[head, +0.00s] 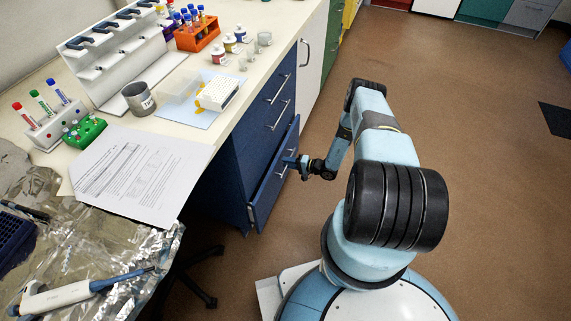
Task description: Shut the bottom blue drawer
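The bottom blue drawer (262,204) is the lowest in the blue cabinet beneath the bench. It stands partly pulled out, with its front ahead of the drawers above it and a dark gap along its top edge. Its silver handle (281,172) is on the front. My gripper (290,162) is at the upper part of this drawer front, next to the handle and pointing left toward the cabinet. The fingers are small and dark here, and I cannot tell whether they are open or touch the handle.
Two blue drawers (268,92) above look shut. The bench holds an orange tube rack (197,38), a pipette stand (112,55), a grey cup (138,98) and papers (140,172). A chair base (205,292) is at the lower left.

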